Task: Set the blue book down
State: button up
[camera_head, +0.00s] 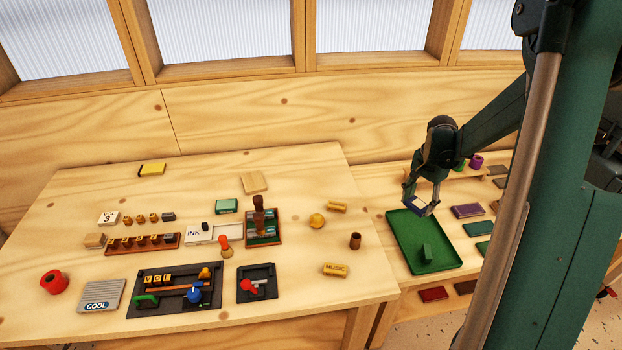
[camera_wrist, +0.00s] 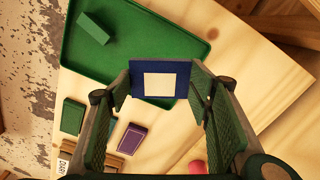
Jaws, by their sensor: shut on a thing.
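The blue book (camera_wrist: 160,66) has a white label on its face and sits upright between the fingertips of my gripper (camera_wrist: 160,84) in the wrist view. My gripper (camera_head: 419,205) is shut on it. The tray also shows in the wrist view (camera_wrist: 140,60).
A green block (camera_head: 427,253) stands inside the tray. A purple book (camera_head: 467,211) and several other books lie right of the tray. A shelf with small coloured rolls (camera_head: 476,162) is behind. The left table (camera_head: 300,290) holds several stamps, blocks and black trays.

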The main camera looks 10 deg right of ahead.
jog(key=w+a+r+n+p, duration=0.35)
jog(key=w+a, duration=0.25)
jog(key=a, duration=0.3)
jog(key=w+a+r+n+p, duration=0.2)
jog(key=w+a+r+n, duration=0.15)
jog(key=w+a, duration=0.4)
notch_tip(320, 180, up, 6)
jog(key=n+p, duration=0.5)
jog(key=n, duration=0.1)
send_over(306, 178)
jog(key=shift+f, duration=0.1)
jog(key=shift+f, duration=3.05)
jog(key=shift+f, duration=0.1)
jog(key=shift+f, duration=1.8)
jog(key=shift+f, duration=0.15)
